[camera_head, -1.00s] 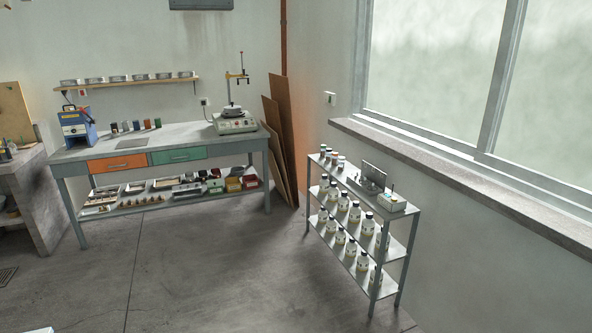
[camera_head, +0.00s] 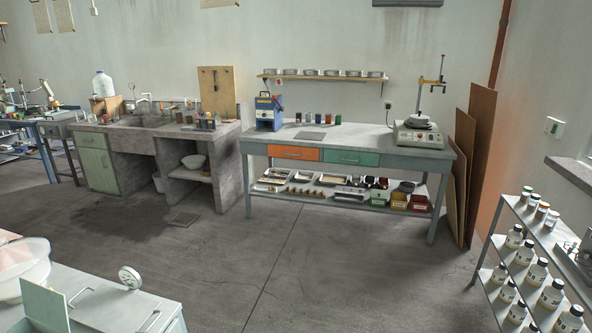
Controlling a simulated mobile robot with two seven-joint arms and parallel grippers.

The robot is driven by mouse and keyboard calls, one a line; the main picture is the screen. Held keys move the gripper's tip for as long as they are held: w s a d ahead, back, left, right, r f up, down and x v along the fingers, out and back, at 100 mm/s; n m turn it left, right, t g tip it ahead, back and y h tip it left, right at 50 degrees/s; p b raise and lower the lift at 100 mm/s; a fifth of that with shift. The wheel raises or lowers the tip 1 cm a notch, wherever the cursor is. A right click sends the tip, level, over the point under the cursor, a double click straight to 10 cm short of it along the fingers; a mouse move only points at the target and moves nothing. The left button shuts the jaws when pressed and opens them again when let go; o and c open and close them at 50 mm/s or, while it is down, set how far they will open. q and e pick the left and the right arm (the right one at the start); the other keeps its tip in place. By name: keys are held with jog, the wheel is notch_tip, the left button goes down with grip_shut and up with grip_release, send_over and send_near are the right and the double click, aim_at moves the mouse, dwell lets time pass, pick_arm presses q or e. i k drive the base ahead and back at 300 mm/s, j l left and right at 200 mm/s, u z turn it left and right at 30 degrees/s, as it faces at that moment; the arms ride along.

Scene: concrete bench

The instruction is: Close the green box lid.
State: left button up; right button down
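A pale green upright panel (camera_head: 45,307) stands at the bottom left of the head view, on or beside a light grey top. It looks like a raised lid, but the bottom edge of the picture cuts it off, so I cannot tell whether it belongs to the green box. No box body shows under it. Neither of my grippers is in view.
The middle floor is clear.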

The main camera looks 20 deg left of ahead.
aim_at(47, 306)
jog(key=i+u, duration=0.25)
jog(key=u, duration=0.2)
jog(key=i+u, duration=0.25)
jog(key=u, duration=0.25)
jog(key=i+l+u, duration=0.2)
jog(key=u, duration=0.25)
jog(key=i+l+u, duration=0.15)
jog(key=u, duration=0.3)
jog(key=i+l+u, duration=0.15)
jog(key=l+u, duration=0.3)
jog(key=i+l+u, duration=0.1)
jog(key=u, duration=0.25)
jog(key=i+l+u, duration=0.1)
jog(key=l+u, duration=0.4)
jog(key=u, duration=0.15)
jog(key=i+l+u, duration=0.1)
jog(key=l+u, duration=0.15)
jog(key=i+l+u, duration=0.1)
jog(key=l+u, duration=0.2)
jog(key=l, duration=0.15)
jog(key=l+u, duration=0.25)
jog(key=l, duration=0.15)
